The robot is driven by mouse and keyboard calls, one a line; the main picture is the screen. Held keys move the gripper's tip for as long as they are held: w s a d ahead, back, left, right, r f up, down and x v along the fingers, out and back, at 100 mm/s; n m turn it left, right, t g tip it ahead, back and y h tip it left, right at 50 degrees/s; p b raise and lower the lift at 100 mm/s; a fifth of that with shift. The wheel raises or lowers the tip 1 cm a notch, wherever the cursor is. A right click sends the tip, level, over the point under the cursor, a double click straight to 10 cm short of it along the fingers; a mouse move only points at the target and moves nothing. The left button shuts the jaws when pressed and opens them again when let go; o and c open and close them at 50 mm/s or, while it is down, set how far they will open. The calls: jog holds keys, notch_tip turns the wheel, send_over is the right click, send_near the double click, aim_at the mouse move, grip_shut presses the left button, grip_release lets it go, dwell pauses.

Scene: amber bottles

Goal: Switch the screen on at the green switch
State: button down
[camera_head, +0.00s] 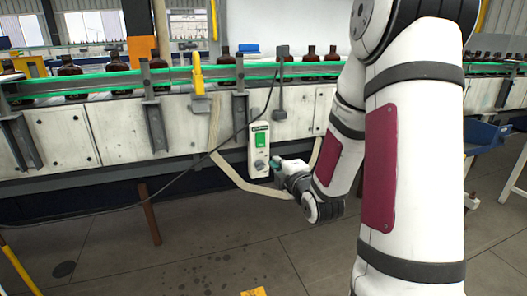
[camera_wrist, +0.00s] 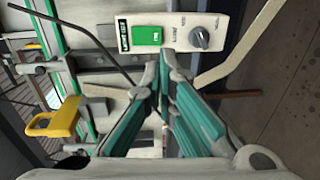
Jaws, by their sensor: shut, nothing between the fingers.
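The green switch (camera_head: 260,140) is on the upper part of an upright white control box (camera_head: 258,172) on the conveyor's front. It also shows in the wrist view (camera_wrist: 146,35), flat on the box face with a grey knob (camera_wrist: 199,38) beside it. My gripper (camera_head: 274,162) is at the box's lower right in the head view, near the knob. In the wrist view my gripper (camera_wrist: 163,68) is shut and empty, its fingertips just below the box edge, between switch and knob. Whether the tips touch the box, I cannot tell. I cannot make out a lit screen.
A conveyor with green rails (camera_head: 215,75) carries several amber bottles (camera_head: 117,62). A yellow handle (camera_head: 197,72) stands up at its front. A dark cable (camera_head: 180,173) hangs past the box. Pale tubes run down around it.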

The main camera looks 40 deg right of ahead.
aim_at(260, 147)
jog(key=b+x, duration=0.1)
jog(key=x, duration=1.1)
jog(key=shift+w+d+f+b, duration=0.1)
jog(key=shift+w+d+b, duration=0.05)
jog(key=shift+w+b, duration=0.2)
jog(key=shift+w+d+f+b, duration=0.1)
jog(key=shift+w+f+b, duration=0.2)
jog(key=shift+b, duration=0.6)
jog(key=shift+r, duration=0.15)
